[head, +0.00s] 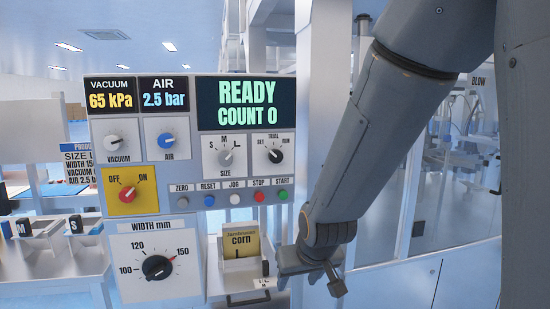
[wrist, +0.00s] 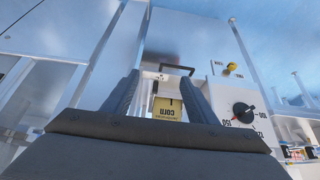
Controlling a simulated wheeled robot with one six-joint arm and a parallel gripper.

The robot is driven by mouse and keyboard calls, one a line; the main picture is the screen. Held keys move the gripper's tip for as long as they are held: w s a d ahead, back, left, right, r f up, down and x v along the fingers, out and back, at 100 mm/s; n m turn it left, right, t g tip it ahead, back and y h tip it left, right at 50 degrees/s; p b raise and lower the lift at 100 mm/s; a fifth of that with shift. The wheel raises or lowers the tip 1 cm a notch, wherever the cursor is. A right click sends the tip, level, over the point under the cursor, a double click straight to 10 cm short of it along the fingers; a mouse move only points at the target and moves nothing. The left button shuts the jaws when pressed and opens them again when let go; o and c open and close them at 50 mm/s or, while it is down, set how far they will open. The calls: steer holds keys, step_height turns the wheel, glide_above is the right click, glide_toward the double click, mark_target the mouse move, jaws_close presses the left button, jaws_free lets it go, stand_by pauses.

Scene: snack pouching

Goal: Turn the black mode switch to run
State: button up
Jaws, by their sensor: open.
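The black mode switch (head: 275,156) is a round knob on a white plate at the right of the control panel, labelled SET, TRIAL and RUN. Its small pointer seems to lean to the upper left, towards SET, but it is too small to be sure. My gripper (head: 322,277) is below and to the right of the switch, apart from the panel. In the wrist view my gripper (wrist: 161,80) is open, with nothing held between its two fingers. The switch does not show in the wrist view.
A corn pouch (head: 241,243) stands in a holder below the panel. The grey size knob (head: 226,157) is just left of the switch, and push buttons, including the green START button (head: 283,195), are below. The width dial (head: 157,267) also shows in the wrist view (wrist: 243,113).

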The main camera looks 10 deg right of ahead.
steer(key=w+r+t, duration=0.5)
steer(key=w+r, duration=0.4)
steer(key=t, duration=0.7)
glide_toward(277, 157)
steer(key=w, duration=0.2)
steer(key=shift+w+p, duration=1.3)
steer(key=shift+w, duration=2.25)
steer(key=shift+c, duration=0.3)
steer(key=c, duration=1)
